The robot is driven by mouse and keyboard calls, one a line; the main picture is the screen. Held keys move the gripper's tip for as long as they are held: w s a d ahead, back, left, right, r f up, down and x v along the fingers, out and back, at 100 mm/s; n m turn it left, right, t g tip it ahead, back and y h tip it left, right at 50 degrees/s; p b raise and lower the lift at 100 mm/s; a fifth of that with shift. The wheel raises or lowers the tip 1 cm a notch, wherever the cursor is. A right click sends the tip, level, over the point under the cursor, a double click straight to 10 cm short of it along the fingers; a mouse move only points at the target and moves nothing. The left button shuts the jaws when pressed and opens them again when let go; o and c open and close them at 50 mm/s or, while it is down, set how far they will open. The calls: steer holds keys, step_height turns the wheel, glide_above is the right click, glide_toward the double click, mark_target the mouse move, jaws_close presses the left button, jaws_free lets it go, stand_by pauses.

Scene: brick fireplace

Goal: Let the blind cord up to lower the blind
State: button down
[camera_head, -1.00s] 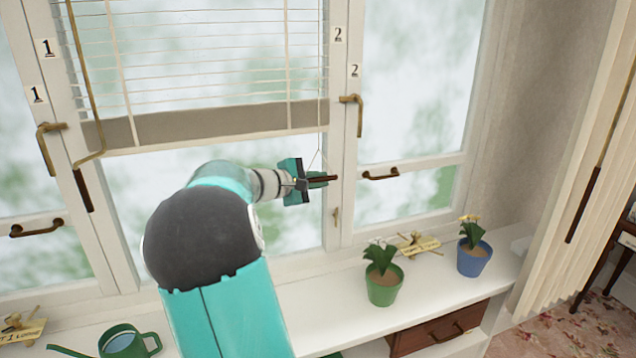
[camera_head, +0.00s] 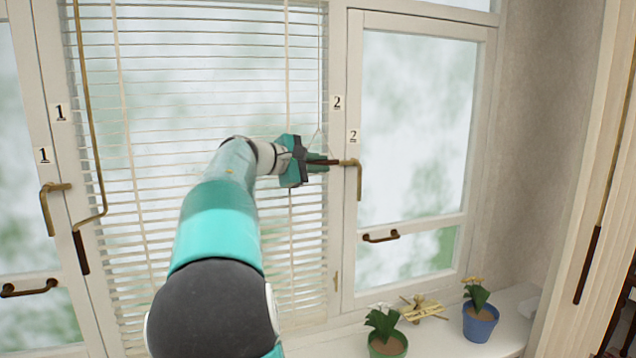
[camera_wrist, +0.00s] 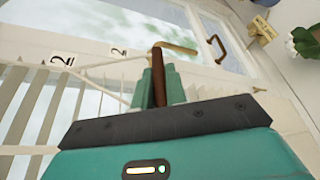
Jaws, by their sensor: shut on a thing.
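The white slatted blind (camera_head: 215,80) hangs over the middle window and reaches down close to the sill; its bottom edge is hidden behind my arm or out of view. My gripper (camera_head: 315,161) is at the blind's right edge, beside the post marked 2. It is shut on the brown pull of the blind cord (camera_head: 330,162). In the wrist view the brown pull (camera_wrist: 158,85) stands between my two teal fingers. The thin pale cord (camera_head: 318,138) runs upward from the gripper; it also shows in the wrist view (camera_wrist: 105,65).
A brass window handle (camera_head: 357,178) is just right of the gripper, close to the pull. A brown-gripped rod (camera_head: 82,250) hangs at the blind's left. Potted plants, one green (camera_head: 386,342) and one blue (camera_head: 481,322), stand on the sill below right.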

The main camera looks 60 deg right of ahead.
steer(key=shift+r, duration=0.2)
steer(key=c, duration=1.4)
jaws_free()
steer(key=shift+c, duration=0.2)
steer(key=shift+w+a, duration=0.1)
steer(key=v, duration=1.3)
steer(key=shift+a, duration=0.3)
